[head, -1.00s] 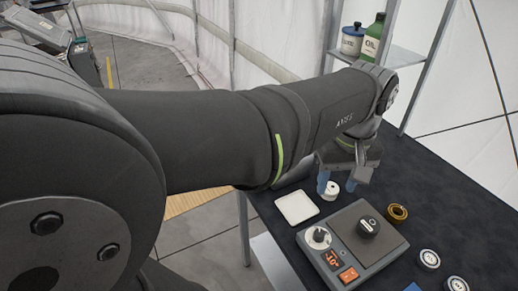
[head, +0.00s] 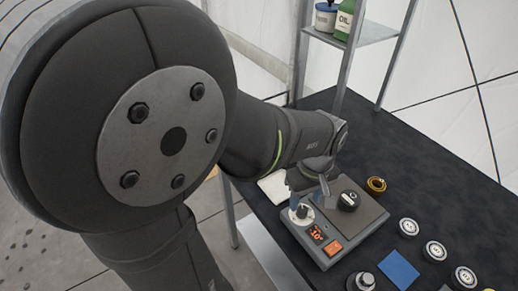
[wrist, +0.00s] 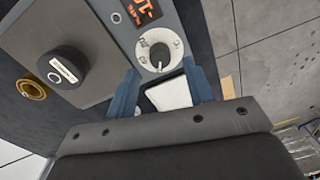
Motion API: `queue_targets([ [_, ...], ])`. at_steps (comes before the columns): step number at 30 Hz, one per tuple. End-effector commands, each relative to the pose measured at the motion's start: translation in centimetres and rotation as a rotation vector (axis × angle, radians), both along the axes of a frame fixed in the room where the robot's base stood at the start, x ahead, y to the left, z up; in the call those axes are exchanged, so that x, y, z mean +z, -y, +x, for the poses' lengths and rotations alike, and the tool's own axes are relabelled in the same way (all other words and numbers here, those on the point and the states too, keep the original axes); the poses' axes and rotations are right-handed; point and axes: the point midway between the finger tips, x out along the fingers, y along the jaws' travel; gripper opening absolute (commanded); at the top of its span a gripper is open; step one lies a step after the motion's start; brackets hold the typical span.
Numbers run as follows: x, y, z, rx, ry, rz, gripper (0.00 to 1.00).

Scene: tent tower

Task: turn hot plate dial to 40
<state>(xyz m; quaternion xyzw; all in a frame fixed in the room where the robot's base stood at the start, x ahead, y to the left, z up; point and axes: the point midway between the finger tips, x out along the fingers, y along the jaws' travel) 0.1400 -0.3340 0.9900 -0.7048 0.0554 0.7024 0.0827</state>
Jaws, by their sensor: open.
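The hot plate (head: 335,252) is a grey box on the dark table. Its white dial (head: 301,214) with a black knob sits on its left end, beside an orange display (head: 318,232) whose digits are hard to read and an orange switch (head: 333,247). My gripper (head: 309,194) is open just over the dial. In the wrist view, the blue fingers of my gripper (wrist: 163,70) stand apart on either side of the near edge of the dial (wrist: 159,52). Contact with the knob cannot be told.
A black weight (head: 349,200) stands on the hot plate's top, close to my gripper. A brass ring (head: 376,184) lies behind it. A white pad (head: 274,187) lies at the left. Several round weights and a blue square (head: 398,267) are at the right. The back right table is clear.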

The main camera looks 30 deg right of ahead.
Motion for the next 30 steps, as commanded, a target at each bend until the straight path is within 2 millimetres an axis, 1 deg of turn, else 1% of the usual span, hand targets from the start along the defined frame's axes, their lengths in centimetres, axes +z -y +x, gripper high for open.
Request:
queue_targets([
  [1,-0.9,-0.1,0.0,0.000,-0.001,0.004,0.48],
  [6,-2.9,-0.1,0.0,0.000,-0.001,0.002,0.48],
  [10,-3.5,-0.1,0.0,0.000,0.000,0.000,0.48],
  [18,-3.6,-0.1,0.0,0.000,0.000,-0.001,0.48],
  [23,-3.6,-0.1,0.0,0.000,0.000,0.000,0.17],
  [24,-3.6,-0.1,0.0,0.000,0.000,0.000,0.09],
  [25,-3.6,-0.1,0.0,0.000,0.000,0.000,0.03],
  [30,-3.6,-0.1,0.0,-0.005,0.001,0.000,0.04],
])
